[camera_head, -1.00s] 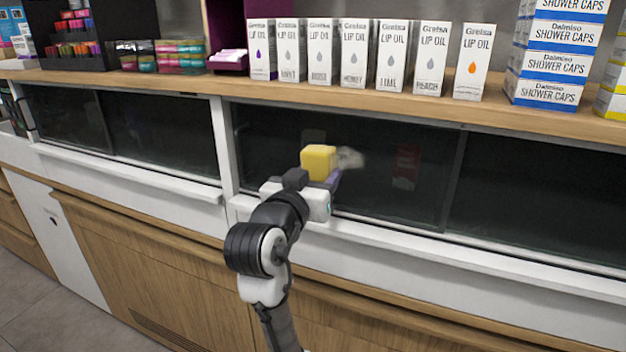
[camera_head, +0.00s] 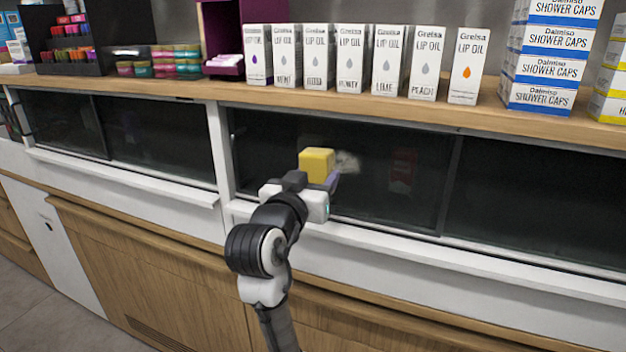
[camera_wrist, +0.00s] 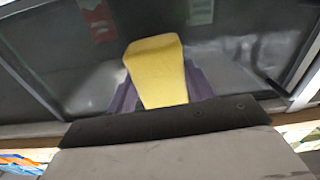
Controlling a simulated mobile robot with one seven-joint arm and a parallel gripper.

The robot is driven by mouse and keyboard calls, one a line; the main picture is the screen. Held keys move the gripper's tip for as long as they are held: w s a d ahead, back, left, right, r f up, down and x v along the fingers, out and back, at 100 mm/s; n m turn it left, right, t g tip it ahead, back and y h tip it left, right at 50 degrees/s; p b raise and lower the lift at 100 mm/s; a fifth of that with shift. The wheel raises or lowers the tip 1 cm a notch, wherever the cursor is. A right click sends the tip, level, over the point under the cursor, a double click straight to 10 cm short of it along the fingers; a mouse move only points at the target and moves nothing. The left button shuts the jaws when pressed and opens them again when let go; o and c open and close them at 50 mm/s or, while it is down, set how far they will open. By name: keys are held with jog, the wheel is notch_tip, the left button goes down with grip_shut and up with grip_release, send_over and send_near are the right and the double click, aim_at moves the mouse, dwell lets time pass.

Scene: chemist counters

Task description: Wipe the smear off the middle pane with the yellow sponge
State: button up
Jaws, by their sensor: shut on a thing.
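My gripper (camera_head: 318,183) is shut on the yellow sponge (camera_head: 317,164), with its purple fingers on both sides of it in the wrist view (camera_wrist: 158,88). The sponge is at the dark middle pane (camera_head: 390,195); I cannot tell whether it touches the glass. A pale, greyish smear (camera_head: 347,162) shows on the pane just right of the sponge in the head view. The sponge may hide part of it. In the wrist view a pale patch (camera_wrist: 98,88) lies left of the sponge; another pale area at right may be smear or reflection.
Lip oil boxes (camera_head: 350,58) and shower cap boxes (camera_head: 542,68) stand on the wooden counter (camera_head: 430,112) above the panes. A white ledge (camera_head: 430,252) runs below the pane. A red item (camera_head: 402,170) shows dimly in the pane.

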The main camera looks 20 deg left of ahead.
jog(key=shift+w, duration=0.4)
jog(key=shift+d, duration=0.2)
jog(key=shift+s+d, duration=0.15)
jog(key=shift+d, duration=1.6)
jog(key=shift+d+r+p, duration=0.1)
jog(key=shift+d+p, duration=0.6)
jog(key=shift+d, duration=1.25)
jog(key=shift+a+p, duration=0.3)
jog(key=shift+a, duration=3.6)
jog(key=shift+w, duration=0.25)
jog(key=shift+s+d+p, duration=0.15)
jog(key=shift+d+p, duration=0.5)
jog(key=shift+d, duration=3.3)
jog(key=shift+a, duration=3.95)
